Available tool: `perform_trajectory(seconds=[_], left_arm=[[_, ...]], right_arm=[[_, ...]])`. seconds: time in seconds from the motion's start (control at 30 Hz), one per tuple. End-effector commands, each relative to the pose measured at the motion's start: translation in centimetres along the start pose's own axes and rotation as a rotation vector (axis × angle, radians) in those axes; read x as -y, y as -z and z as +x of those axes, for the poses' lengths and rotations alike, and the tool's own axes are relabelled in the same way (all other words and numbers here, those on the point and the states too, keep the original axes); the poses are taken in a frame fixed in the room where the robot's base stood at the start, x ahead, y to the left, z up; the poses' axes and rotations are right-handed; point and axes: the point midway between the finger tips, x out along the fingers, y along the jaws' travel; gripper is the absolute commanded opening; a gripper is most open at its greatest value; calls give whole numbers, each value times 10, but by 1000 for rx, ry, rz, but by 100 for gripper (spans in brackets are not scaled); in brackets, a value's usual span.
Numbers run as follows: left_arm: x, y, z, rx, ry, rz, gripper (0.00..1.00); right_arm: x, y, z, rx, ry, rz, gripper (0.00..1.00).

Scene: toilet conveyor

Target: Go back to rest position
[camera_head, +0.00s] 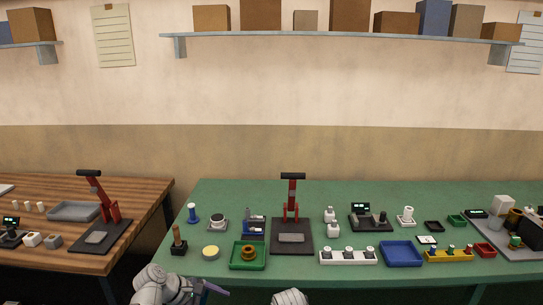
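My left gripper (207,290) is at the bottom edge, in front of the green table (330,274). Its dark fingers are small and partly cut off, so I cannot tell whether they are open or shut. No object shows clearly in it. Only a rounded white piece of my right arm shows at the bottom edge, right of the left gripper. My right gripper is out of view.
On the green table stand a red-handled press (292,205), a green tray (248,256), a blue tray (401,254), a white holder (348,257) and a yellow holder (449,256). A wooden table (140,205) is at left, with a gap between. A shelf (345,38) hangs above.

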Motion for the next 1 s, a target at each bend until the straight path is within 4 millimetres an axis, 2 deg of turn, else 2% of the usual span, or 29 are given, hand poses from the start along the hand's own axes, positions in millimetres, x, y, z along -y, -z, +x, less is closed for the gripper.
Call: perform_trajectory(seconds=[0.03, 0.2, 0.33, 0.5, 0.7, 1.0], left_arm=[[11, -18, 8, -26, 68, 121, 83], [56, -57, 31, -119, 354, 642, 83], [85, -77, 34, -150, 578, 1026, 83], [106, -93, 27, -154, 813, 1396, 83], [113, -100, 22, -145, 952, 1594, 83], [113, -100, 21, -145, 970, 1616, 83]], right_arm=[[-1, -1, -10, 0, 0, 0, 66], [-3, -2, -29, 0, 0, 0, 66], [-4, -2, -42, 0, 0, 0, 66], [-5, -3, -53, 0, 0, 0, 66], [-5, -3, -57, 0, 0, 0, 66], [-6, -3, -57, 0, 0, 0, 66]])
